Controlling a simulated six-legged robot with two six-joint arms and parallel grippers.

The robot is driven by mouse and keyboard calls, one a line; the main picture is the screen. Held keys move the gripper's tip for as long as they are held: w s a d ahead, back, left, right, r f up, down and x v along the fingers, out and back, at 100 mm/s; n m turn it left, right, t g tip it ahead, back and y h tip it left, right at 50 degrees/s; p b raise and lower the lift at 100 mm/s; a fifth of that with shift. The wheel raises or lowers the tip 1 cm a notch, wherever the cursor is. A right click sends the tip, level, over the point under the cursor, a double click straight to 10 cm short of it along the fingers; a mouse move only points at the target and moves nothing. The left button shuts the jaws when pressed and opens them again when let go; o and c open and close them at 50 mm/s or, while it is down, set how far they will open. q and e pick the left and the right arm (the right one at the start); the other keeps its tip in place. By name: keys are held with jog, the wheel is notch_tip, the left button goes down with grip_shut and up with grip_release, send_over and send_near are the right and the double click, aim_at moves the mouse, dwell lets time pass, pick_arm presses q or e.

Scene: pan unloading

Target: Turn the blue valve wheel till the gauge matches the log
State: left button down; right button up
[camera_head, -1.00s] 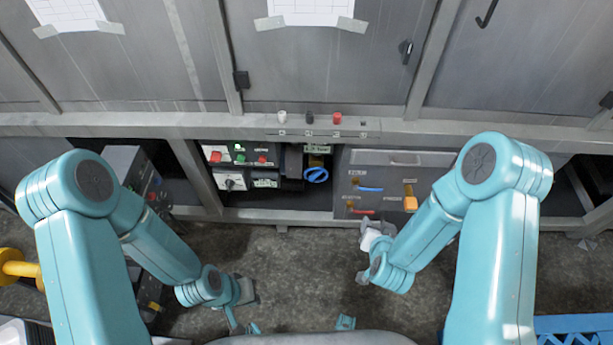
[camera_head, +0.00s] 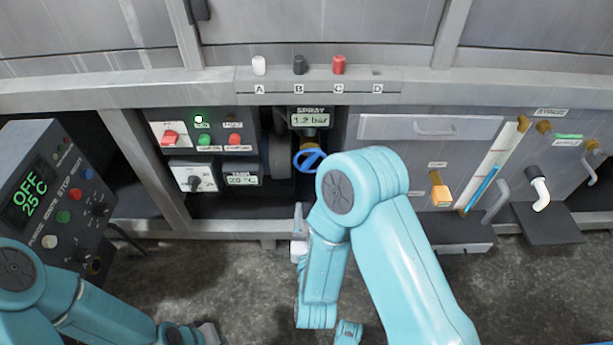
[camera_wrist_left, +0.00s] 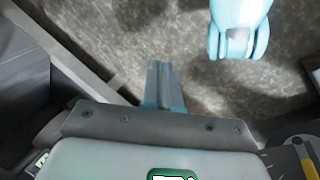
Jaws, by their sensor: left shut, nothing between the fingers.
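The blue valve wheel (camera_head: 308,160) sits on a brass-coloured fitting in the recess under the bench beam. The spray gauge (camera_head: 310,121) just above it reads 1.2 bar. No log sheet is in view. My right gripper (camera_head: 299,222) is below the wheel, apart from it in the picture, partly hidden by my arm; its jaws are too small to read. My left gripper (camera_head: 208,334) is low at the bottom edge, far from the wheel. In the left wrist view its fingers (camera_wrist_left: 163,85) are together and empty above the floor.
A control box (camera_head: 55,195) showing OFF 25 C stands at left. A switch panel (camera_head: 205,150) is left of the wheel. A grey frame rail (camera_head: 215,235) runs below the recess.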

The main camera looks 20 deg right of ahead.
jog(key=b, duration=0.4)
send_near(311, 163)
jog(key=x, duration=0.9)
pick_arm(q)
jog(key=shift+t, duration=0.6)
jog(key=w+f, duration=0.2)
jog(key=f, duration=0.2)
jog(key=shift+w+a+f, duration=0.3)
jog(key=shift+w+f, duration=0.1)
pick_arm(e)
jog(key=shift+w+d, duration=0.1)
jog(key=shift+w, duration=0.35)
